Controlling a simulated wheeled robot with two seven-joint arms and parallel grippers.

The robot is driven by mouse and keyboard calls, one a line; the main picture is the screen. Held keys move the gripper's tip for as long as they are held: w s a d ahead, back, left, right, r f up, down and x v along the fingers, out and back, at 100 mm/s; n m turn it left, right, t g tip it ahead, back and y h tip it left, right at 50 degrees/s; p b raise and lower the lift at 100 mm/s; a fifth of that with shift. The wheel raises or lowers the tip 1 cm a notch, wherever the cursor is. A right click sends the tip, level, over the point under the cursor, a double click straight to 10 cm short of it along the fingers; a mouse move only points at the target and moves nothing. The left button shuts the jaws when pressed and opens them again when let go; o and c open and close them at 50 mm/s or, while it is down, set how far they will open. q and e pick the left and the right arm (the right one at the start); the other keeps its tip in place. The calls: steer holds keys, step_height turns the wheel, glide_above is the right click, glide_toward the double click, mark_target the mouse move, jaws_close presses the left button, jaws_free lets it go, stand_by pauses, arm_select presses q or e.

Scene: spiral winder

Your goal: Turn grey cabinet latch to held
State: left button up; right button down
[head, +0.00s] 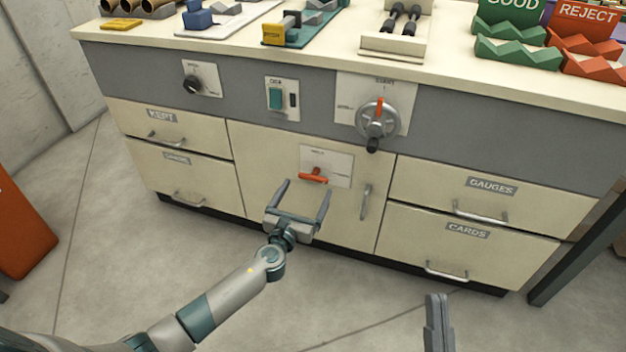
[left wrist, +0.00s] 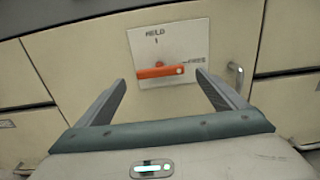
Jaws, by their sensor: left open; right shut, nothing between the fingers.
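The latch is an orange-red handle (head: 313,176) on a white plate (head: 341,167) on the cream cabinet door (head: 262,150). In the left wrist view the latch handle (left wrist: 158,72) lies about level, with a white dot at its right end by the label FREE. The label HELD and a tick are above it. My left gripper (head: 306,188) is open in front of the latch, its fingers to either side of the handle; contact cannot be told. My right gripper (head: 434,297) is shut and empty at the lower right, away from the cabinet.
A vertical door handle (head: 366,202) is right of the latch. A crank dial (head: 376,125), a green switch (head: 276,98) and a black knob (head: 191,84) are above. Drawers with bar handles flank the door. The floor in front is clear.

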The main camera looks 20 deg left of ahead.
mark_target(312, 180)
arm_select(q)
steer(key=w+b, duration=0.1)
steer(key=w, duration=0.4)
steer(key=shift+w+d, duration=0.1)
steer(key=shift+w, duration=0.8)
arm_select(e)
steer(key=shift+w+d+r+t, duration=0.1)
steer(key=shift+d+r+t, duration=0.45)
steer(key=shift+r, duration=0.3)
steer(key=shift+w+d+r+t, duration=0.1)
steer(key=shift+d+r+t, duration=0.35)
steer(key=shift+r+t, duration=0.3)
steer(key=shift+r, duration=0.1)
arm_select(q)
steer(key=c, duration=1.1)
